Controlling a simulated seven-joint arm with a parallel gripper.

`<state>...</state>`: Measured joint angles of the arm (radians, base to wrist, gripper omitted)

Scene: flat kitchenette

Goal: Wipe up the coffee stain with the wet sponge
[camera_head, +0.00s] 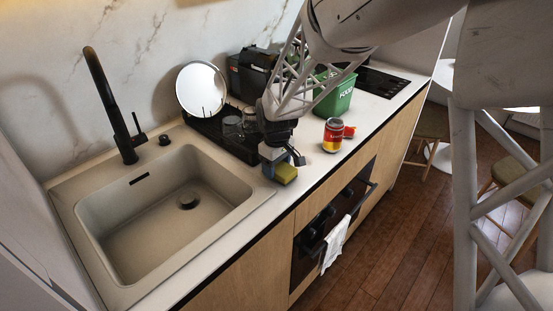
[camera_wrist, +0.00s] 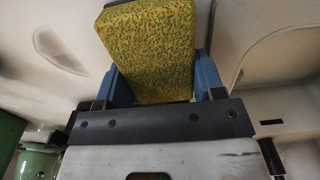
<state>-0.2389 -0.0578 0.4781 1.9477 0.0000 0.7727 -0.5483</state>
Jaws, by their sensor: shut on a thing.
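My gripper (camera_head: 282,168) is shut on a yellow sponge (camera_head: 286,174) over the counter strip just right of the sink, near the front edge. In the wrist view the sponge (camera_wrist: 150,50) sits between the blue fingers of my gripper (camera_wrist: 160,85). Whether the sponge touches the counter, I cannot tell. A dark smear (camera_wrist: 58,50) on the pale surface left of the sponge in the wrist view looks like the coffee stain; it is apart from the sponge there. I cannot make the stain out clearly in the head view.
The sink (camera_head: 130,252) with a black faucet (camera_head: 112,110) lies left. A dark dish rack (camera_head: 222,138) with glasses and a round plate (camera_head: 201,88) stands behind. A red-yellow can (camera_head: 333,136) and green food bin (camera_head: 336,95) stand right. A towel (camera_head: 335,243) hangs below.

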